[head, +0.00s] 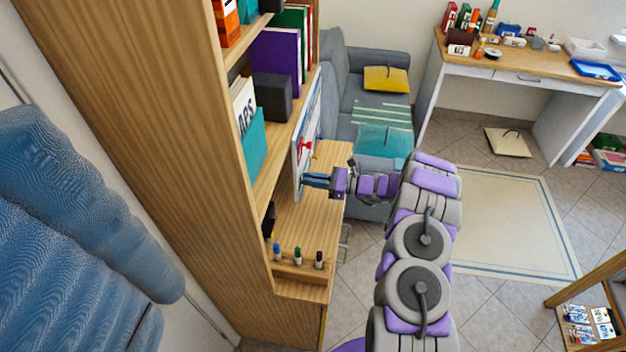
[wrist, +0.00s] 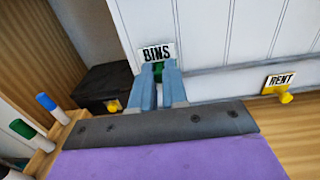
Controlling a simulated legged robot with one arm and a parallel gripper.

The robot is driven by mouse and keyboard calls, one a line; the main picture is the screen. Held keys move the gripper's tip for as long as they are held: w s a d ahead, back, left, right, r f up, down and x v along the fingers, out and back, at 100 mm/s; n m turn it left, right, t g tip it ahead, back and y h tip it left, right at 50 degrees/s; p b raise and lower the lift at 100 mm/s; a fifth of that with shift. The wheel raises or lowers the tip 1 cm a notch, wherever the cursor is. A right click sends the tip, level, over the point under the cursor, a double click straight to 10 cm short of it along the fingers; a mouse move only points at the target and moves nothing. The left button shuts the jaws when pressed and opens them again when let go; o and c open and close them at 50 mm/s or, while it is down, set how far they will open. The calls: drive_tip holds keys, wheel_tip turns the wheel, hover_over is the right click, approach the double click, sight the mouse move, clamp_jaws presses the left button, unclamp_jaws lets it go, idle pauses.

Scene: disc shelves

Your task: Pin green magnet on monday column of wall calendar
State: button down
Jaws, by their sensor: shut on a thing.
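My gripper (head: 316,181) is at the wall calendar (head: 307,120), a white panel seen nearly edge-on in the head view. In the wrist view my gripper (wrist: 159,79) is shut on the green magnet (wrist: 158,74), with only a little green showing between the blue-grey fingertips. A white card reading BINS (wrist: 158,51) shows just above the magnet, in front of the calendar's left part. The calendar (wrist: 225,35) shows vertical column lines there. Whether the magnet touches the panel is unclear. No Monday label is readable.
A yellow magnet (wrist: 286,98) with a RENT card (wrist: 281,80) is at the right. A black box (wrist: 103,88) stands left of my fingers. Several markers (head: 298,256) stand in a wooden holder on the desk. Shelves with books (head: 277,55) rise left of the calendar.

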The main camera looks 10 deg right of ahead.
drive_tip(key=shift+w+d, duration=0.1)
drive_tip(key=shift+d, duration=0.35)
drive_tip(key=shift+a, duration=0.65)
drive_tip(key=c, duration=1.1)
unclamp_jaws()
drive_tip(key=shift+d, duration=0.3)
drive_tip(key=p+v, duration=0.1)
drive_tip(key=v, duration=1.6)
drive_tip(key=shift+d+p, duration=0.25)
drive_tip(key=shift+p, duration=0.05)
